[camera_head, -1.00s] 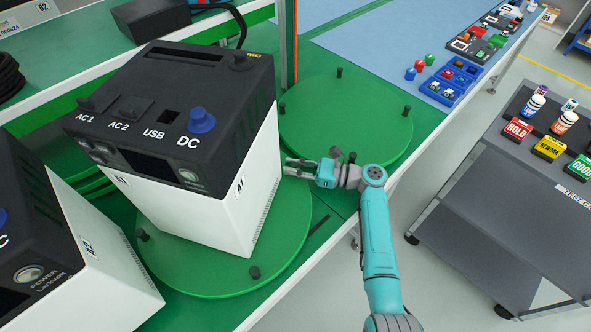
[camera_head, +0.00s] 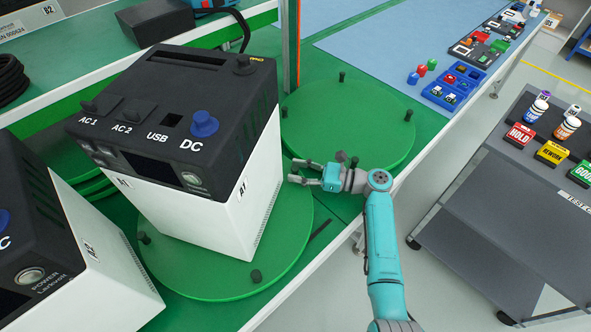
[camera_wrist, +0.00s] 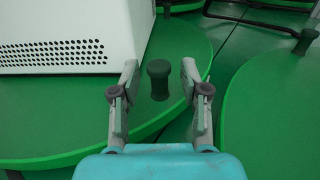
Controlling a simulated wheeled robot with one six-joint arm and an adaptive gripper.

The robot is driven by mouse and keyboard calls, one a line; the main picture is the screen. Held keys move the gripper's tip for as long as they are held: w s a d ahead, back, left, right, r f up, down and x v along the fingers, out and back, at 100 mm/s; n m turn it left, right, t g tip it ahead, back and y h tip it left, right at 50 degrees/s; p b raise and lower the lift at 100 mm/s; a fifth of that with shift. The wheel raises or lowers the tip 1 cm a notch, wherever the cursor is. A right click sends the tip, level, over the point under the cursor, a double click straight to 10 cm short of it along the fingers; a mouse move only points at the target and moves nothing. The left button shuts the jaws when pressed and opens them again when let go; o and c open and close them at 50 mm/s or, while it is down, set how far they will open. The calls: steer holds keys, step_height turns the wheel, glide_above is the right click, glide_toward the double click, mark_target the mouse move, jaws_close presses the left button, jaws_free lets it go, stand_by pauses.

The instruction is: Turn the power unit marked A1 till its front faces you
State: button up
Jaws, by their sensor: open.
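The power unit marked A1 (camera_head: 243,192) has a black top and white lower body. It stands on a round green turntable (camera_head: 205,285); its panel with a dark display and round button faces the lower left. A vented white side of the unit (camera_wrist: 110,20) shows in the wrist view. My gripper (camera_head: 293,171) is open beside the unit's right side. In the wrist view, a dark green peg (camera_wrist: 158,80) stands at the turntable's edge between and just beyond my open fingertips (camera_wrist: 160,74). I see no finger touching it.
A second power unit (camera_head: 60,260) stands close at the lower left. An empty green turntable (camera_head: 350,110) with pegs lies just behind my gripper. A grey cart (camera_head: 490,200) with signs and bottles stands right. Floor is clear between bench and cart.

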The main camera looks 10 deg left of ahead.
steer(key=d, duration=0.7)
steer(key=s+d, duration=0.1)
steer(key=d, duration=0.3)
jaws_close()
steer(key=shift+d, duration=0.1)
